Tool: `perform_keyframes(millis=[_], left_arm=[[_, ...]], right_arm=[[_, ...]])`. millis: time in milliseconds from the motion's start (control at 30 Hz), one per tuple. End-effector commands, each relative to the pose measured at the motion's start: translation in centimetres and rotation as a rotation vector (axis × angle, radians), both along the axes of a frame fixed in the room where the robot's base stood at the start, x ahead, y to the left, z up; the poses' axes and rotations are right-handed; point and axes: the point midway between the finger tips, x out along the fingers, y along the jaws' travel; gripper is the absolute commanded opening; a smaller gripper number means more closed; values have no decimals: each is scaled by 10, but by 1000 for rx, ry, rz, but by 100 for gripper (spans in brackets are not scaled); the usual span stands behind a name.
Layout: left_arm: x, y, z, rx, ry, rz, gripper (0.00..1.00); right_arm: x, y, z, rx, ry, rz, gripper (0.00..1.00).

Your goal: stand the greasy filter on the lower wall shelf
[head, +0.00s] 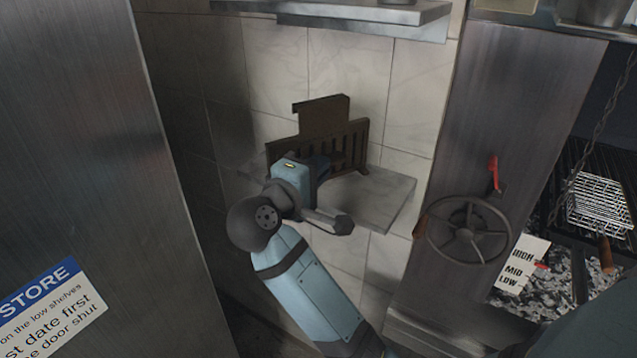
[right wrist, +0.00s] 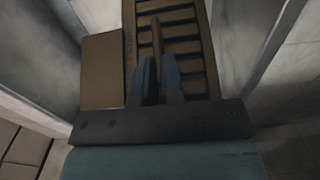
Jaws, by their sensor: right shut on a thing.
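The greasy filter (head: 355,142) is a dark brown slatted frame, upright over the lower wall shelf (head: 385,197), a pale slab on the tiled wall. My right gripper (head: 322,167) is at the filter's near face. In the right wrist view its two blue fingers (right wrist: 158,82) are closed on a bar of the filter (right wrist: 190,40). My arm hides the filter's lower left part, and I cannot tell whether its bottom edge touches the shelf. My left gripper is not in view.
A plain brown panel (head: 325,115) rises behind the filter. An upper shelf (head: 350,14) hangs above. A steel cabinet (head: 80,150) stands at left. A steel post with a handwheel (head: 467,229) and red lever (head: 494,172) stands at right, beside the grill. The shelf's front right is bare.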

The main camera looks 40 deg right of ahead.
Motion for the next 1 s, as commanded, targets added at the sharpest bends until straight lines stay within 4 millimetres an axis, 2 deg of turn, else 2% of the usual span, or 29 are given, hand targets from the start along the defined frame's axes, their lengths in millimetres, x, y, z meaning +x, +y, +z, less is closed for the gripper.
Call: perform_keyframes(millis=[300,767,800,900,1000], left_arm=[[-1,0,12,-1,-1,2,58],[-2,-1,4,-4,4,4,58],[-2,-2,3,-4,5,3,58],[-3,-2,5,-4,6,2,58],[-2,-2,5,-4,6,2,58]], right_arm=[[0,0,-36,-3,1,1,0],[0,0,-44,1,-3,1,0],[0,0,-44,1,-1,1,11],[0,0,-43,1,0,1,34],[0,0,-43,0,0,1,34]])
